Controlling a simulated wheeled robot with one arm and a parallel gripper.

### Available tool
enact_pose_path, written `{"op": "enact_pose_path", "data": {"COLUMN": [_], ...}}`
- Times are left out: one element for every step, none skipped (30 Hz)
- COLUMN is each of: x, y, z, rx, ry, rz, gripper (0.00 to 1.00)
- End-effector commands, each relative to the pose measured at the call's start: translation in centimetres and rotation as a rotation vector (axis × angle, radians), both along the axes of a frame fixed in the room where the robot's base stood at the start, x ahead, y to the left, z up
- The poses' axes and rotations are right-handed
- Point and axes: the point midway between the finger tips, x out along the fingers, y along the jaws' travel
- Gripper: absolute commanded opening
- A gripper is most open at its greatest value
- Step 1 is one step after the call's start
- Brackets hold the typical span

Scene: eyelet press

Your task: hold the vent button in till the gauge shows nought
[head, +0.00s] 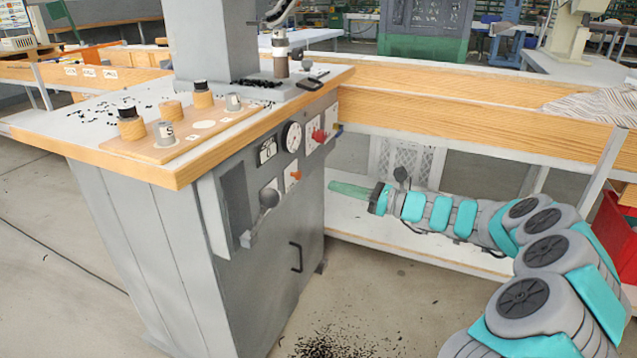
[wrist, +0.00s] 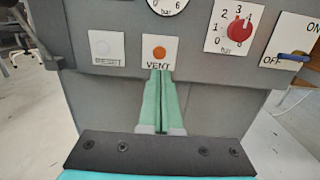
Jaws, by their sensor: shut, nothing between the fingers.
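The orange vent button (wrist: 160,53) sits on a white plate marked VENT on the grey press front. It also shows in the head view (head: 296,175). The round white gauge (head: 292,137) is above it; its needle is too small to read there. In the wrist view the gauge (wrist: 168,3) is cut by the top edge, showing 0, 6 and bar, with no reading visible. My gripper (wrist: 160,73) has its green fingers shut and empty, tips appearing just below the button. In the head view my gripper (head: 331,186) is apart from the panel.
Left of the button is a RESET plate (wrist: 106,47). To the right are a red bar knob (wrist: 240,27) and a blue ON/OFF lever (wrist: 294,59). A dark ball-ended lever (head: 268,198) juts from the cabinet front. A low shelf (head: 400,232) runs beneath my arm.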

Motion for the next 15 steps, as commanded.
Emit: {"op": "enact_pose_path", "data": {"x": [-0.2, -0.4, -0.6, -0.7, -0.8, -0.9, -1.0, -1.1, -1.1, -1.2, -1.2, -1.2, -1.3, -1.3, -1.3], "y": [-1.1, -1.6, -2.2, -2.5, -2.9, -3.3, -3.5, -3.7, -3.9, -4.0, -4.1, -4.2, -4.2, -4.2, -4.2], "z": [0.0, -0.1, -0.1, -0.1, -0.1, -0.1, -0.1, -0.1, -0.1, -0.1, -0.1, -0.1, -0.1, -0.1, -0.1], "rx": [0.000, 0.001, 0.001, 0.000, -0.001, -0.001, -0.001, -0.001, -0.001, -0.001, -0.001, -0.001, -0.001, -0.001, -0.001], "ry": [-0.001, -0.001, -0.001, -0.002, -0.002, -0.002, -0.002, -0.002, -0.002, -0.002, -0.002, -0.002, -0.002, -0.002, -0.002], "rz": [-0.004, -0.004, -0.005, -0.005, -0.005, -0.006, -0.006, -0.006, -0.006, -0.006, -0.006, -0.006, -0.005, -0.006, -0.005], "gripper": [0.00, 0.00, 0.00, 0.00, 0.00, 0.00, 0.00, 0.00, 0.00, 0.00, 0.00, 0.00, 0.00, 0.00, 0.00]}}
